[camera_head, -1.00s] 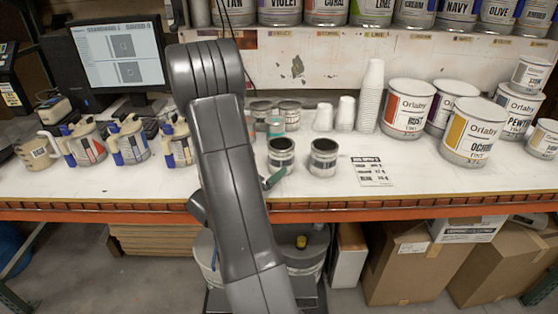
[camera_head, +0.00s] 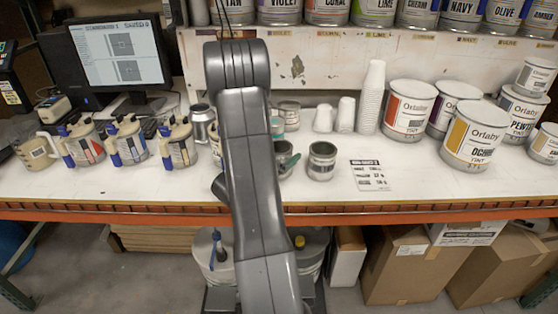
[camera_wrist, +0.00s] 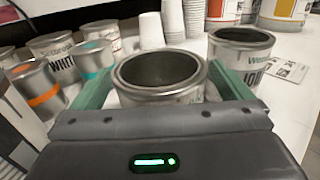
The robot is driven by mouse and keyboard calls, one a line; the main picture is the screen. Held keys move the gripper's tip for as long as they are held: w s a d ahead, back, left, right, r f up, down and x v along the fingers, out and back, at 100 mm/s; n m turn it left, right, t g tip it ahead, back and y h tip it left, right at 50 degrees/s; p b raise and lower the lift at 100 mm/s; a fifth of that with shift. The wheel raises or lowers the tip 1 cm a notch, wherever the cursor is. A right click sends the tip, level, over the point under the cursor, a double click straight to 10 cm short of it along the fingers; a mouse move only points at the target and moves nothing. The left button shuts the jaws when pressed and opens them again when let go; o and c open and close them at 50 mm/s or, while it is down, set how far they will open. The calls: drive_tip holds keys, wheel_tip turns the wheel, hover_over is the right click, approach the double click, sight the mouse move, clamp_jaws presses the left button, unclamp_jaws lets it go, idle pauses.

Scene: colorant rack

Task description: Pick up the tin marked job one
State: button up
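Two open, empty-looking metal tins stand side by side on the bench. The left tin (camera_head: 284,150) is partly behind my arm; it also fills the middle of the wrist view (camera_wrist: 160,92). The right tin (camera_head: 322,161) shows a white label starting "JO" in the wrist view (camera_wrist: 242,62); its number is cut off. No label is readable on the left tin, so I cannot tell which is job one. My gripper (camera_wrist: 162,88) has its green fingers either side of the left tin's upper part, the right finger between the two tins. Whether the fingers touch it is unclear.
Behind the tins stand a white-labelled tin (camera_wrist: 52,44), a teal-banded cup (camera_wrist: 94,56) and an orange-banded cup (camera_wrist: 38,90). Paper cup stacks (camera_head: 369,100) and paint cans (camera_head: 408,108) stand back right. A printed sheet (camera_head: 369,175) lies right of the tins.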

drive_tip(key=c, duration=0.9)
drive_tip(key=shift+r, duration=0.1)
